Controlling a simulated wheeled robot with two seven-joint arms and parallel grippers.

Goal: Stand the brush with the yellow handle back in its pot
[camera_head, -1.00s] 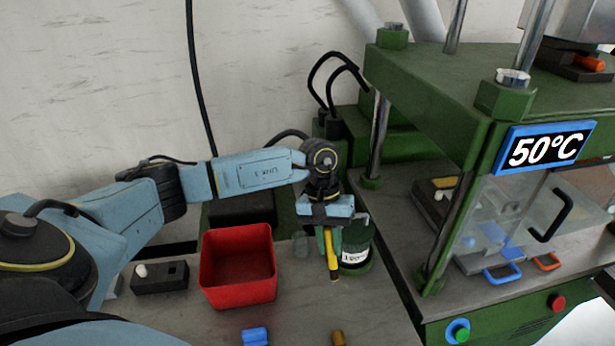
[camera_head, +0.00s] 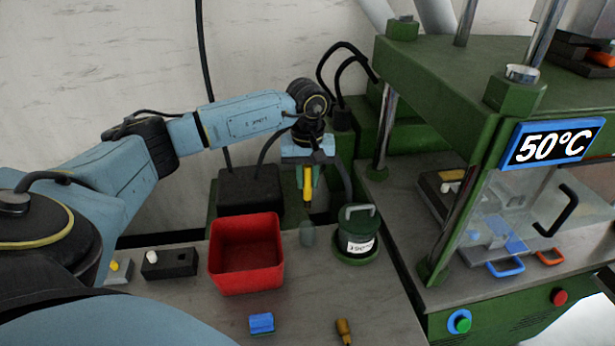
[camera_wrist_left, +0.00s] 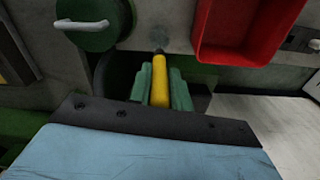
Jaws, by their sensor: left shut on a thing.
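The brush with the yellow handle (camera_head: 307,186) is held in my left gripper (camera_head: 307,176), high over the back of the bench. It points roughly downward, its dark end lowest. In the left wrist view the yellow handle (camera_wrist_left: 160,82) lies between the two green fingers (camera_wrist_left: 161,92), which are shut on it. A small grey translucent cup (camera_head: 307,235), which looks like the pot, stands on the bench below the brush in the head view, apart from it. A lidded dark green canister (camera_head: 357,236) stands just right of the cup. My right gripper is not in view.
A red bin (camera_head: 246,278) stands left of the cup. A blue piece (camera_head: 262,323) and a brown piece (camera_head: 343,331) lie near the front. A black block with a white knob (camera_head: 170,262) is at left. The green press (camera_head: 450,100) bounds the right side.

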